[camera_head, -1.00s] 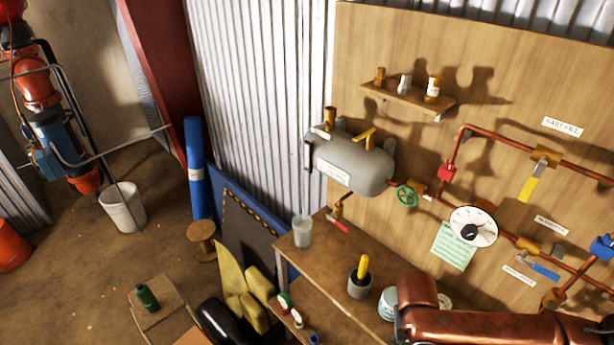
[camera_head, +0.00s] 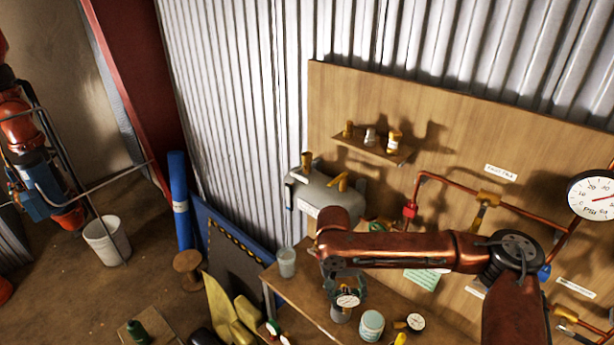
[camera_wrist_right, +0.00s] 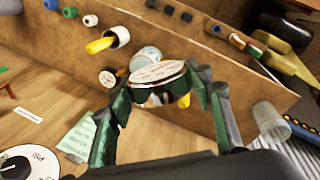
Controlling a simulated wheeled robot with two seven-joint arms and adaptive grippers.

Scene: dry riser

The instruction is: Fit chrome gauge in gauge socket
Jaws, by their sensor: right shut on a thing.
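A round gauge with a white dial (camera_head: 347,300) is held in my right gripper (camera_head: 346,286), above the bench (camera_head: 310,298). In the right wrist view the gauge (camera_wrist_right: 158,73) sits tilted between the fingertips of my right gripper (camera_wrist_right: 163,90), its dial partly facing the camera. A second, similar gauge (camera_head: 415,322) lies on the bench and also shows in the wrist view (camera_wrist_right: 107,77). I cannot tell which fitting is the gauge socket; brass fittings stand on the grey tank (camera_head: 318,192), apart from the gauge. My left gripper is not in view.
Copper pipes (camera_head: 450,184) run along the wooden board. A large PSI gauge (camera_head: 593,196) shows at right. A small shelf (camera_head: 372,149) is above the tank.

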